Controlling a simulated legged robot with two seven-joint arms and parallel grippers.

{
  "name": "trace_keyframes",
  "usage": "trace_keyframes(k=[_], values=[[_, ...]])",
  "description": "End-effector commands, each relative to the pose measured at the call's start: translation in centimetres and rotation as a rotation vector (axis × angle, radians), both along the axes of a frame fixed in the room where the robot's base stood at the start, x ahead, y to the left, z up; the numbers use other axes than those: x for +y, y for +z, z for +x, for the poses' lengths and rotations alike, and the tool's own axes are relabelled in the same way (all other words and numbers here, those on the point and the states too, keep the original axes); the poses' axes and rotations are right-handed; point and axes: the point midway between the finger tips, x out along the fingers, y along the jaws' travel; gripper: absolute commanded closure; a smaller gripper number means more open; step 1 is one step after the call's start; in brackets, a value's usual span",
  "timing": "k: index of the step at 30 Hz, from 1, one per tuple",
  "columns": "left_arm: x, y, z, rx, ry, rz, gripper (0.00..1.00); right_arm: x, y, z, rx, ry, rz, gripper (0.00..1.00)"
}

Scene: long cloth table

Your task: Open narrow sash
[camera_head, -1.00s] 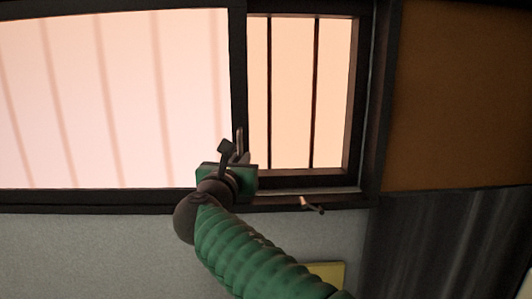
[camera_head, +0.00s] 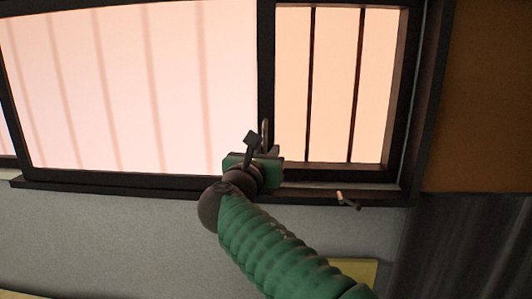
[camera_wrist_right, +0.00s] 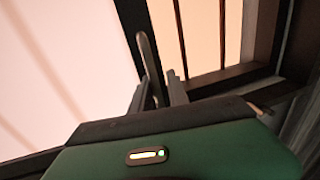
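The sash (camera_head: 266,70) is a dark frame around a pale, striped pane on the left in the head view. A grey loop handle (camera_head: 265,132) stands on its right upright. The handle also shows in the wrist view (camera_wrist_right: 148,55). Right of that upright is an opening with dark vertical bars. My right gripper (camera_head: 262,148) is at the handle's lower end. In the wrist view my right gripper (camera_wrist_right: 158,92) has its fingers apart, with the handle between or just beyond them; contact is unclear. My left gripper is out of view.
A dark sill (camera_head: 130,190) runs under the window, above a grey wall (camera_head: 130,235). A brown panel (camera_head: 490,110) lies at the right. A yellow piece (camera_head: 360,270) shows behind my forearm.

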Motion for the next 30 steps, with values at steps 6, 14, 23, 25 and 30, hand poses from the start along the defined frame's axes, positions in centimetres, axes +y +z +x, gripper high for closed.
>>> trace_keyframes(k=[6,14,23,25,30], values=[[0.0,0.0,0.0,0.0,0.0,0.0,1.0,-0.1,0.2,0.0,-0.002,-0.002,0.0,0.81],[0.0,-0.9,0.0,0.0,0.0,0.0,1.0,0.4,-0.1,-1.1,-0.003,0.0,0.001,0.81],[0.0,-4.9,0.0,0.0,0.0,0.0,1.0,3.3,-0.5,-8.7,-0.005,0.005,0.002,0.81],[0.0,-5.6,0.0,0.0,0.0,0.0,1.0,3.9,-0.5,-10.6,-0.004,0.003,0.001,0.81],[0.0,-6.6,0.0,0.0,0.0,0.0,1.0,5.2,-0.3,-14.1,-0.002,0.001,-0.001,0.81]])
